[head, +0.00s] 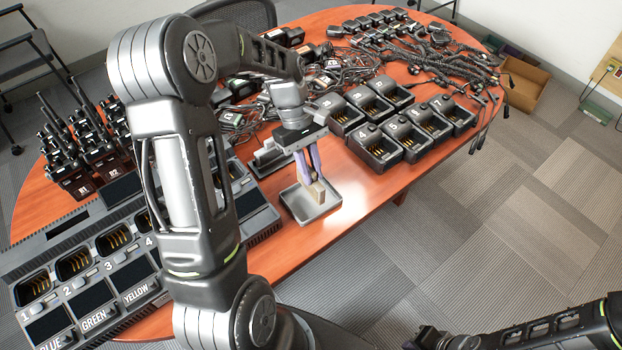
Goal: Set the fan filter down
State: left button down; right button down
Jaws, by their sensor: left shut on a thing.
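My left gripper (312,170), with purple fingers, points down over a small grey tray (304,215) near the table's front edge. It is shut on a small tan block, which I take to be the fan filter (318,190). The filter is upright between the fingertips, at the tray. I cannot tell whether its lower edge touches the tray floor. My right gripper (428,339) is low at the bottom edge, off the table, partly cut off; its jaws are unclear.
Numbered single chargers (383,148) stand right of the tray. A large labelled charging bank (95,285) is at left, with radios (75,165) behind it. Tangled cables (425,52) and several small black units cover the back. Open floor lies at right.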

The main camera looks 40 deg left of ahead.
pick_arm(q)
jog(key=shift+f, duration=1.9)
jog(key=c, duration=1.4)
grip_release()
jog(key=shift+o, duration=0.2)
jog(key=b+v, duration=0.1)
jog(key=v, duration=1.1)
